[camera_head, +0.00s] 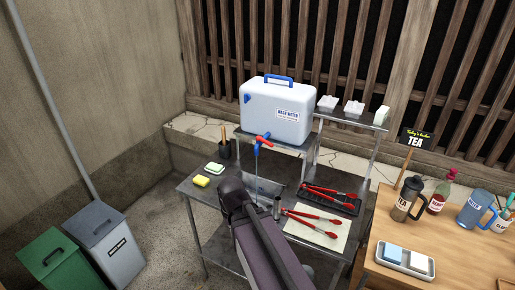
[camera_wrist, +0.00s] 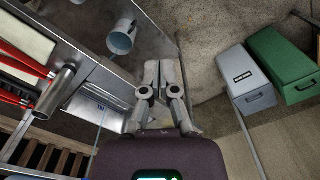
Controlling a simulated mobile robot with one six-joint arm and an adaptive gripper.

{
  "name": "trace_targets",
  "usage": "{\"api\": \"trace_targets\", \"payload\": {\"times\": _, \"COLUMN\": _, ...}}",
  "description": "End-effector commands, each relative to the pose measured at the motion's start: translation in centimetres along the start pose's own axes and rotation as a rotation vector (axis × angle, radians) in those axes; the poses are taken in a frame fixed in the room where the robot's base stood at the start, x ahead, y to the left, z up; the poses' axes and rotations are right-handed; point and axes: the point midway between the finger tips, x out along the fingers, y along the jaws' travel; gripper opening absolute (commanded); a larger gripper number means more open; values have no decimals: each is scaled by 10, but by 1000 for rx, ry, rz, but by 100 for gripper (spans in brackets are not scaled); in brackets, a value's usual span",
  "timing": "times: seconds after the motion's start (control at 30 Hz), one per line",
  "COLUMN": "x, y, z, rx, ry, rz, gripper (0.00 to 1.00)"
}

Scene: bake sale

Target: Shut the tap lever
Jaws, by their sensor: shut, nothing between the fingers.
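A white water tank (camera_head: 277,112) with a blue handle stands on a raised metal shelf in the head view. At its lower front is a blue tap (camera_head: 256,152) with a red lever (camera_head: 263,140) lying crosswise. A thin pale blue line, apparently running water, drops from the tap toward the metal table. My arm is in front of the table, below the tap, and hides part of it. My gripper (camera_wrist: 161,75) shows in the wrist view with its fingers together and empty. The fingers are hidden in the head view. I cannot make out the tap in the wrist view.
Red-handled tongs (camera_head: 315,220) lie on a light mat on the metal table (camera_head: 213,225). Sponges (camera_head: 202,181) and a dark utensil cup (camera_head: 224,149) are left of the tap. Grey (camera_head: 118,250) and green (camera_head: 52,262) bins stand left; a wooden table (camera_head: 375,245) is right.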

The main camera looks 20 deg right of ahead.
Motion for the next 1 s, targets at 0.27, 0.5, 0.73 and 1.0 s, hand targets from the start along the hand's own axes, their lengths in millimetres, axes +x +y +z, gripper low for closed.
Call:
{"api": "trace_targets", "payload": {"times": 0.27, "x": 0, "y": 0, "z": 0, "rx": 0, "ry": 0, "rz": 0, "gripper": 0}}
{"api": "trace_targets", "payload": {"times": 0.5, "x": 2, "y": 3, "z": -4, "rx": -2, "ry": 3, "rz": 20, "gripper": 0}}
{"api": "trace_targets", "payload": {"times": 0.73, "x": 9, "y": 27, "z": -24, "rx": -19, "ry": 20, "rz": 158, "gripper": 0}}
{"api": "trace_targets", "payload": {"times": 1.0, "x": 8, "y": 70, "z": -70, "rx": -56, "ry": 66, "rz": 486, "gripper": 0}}
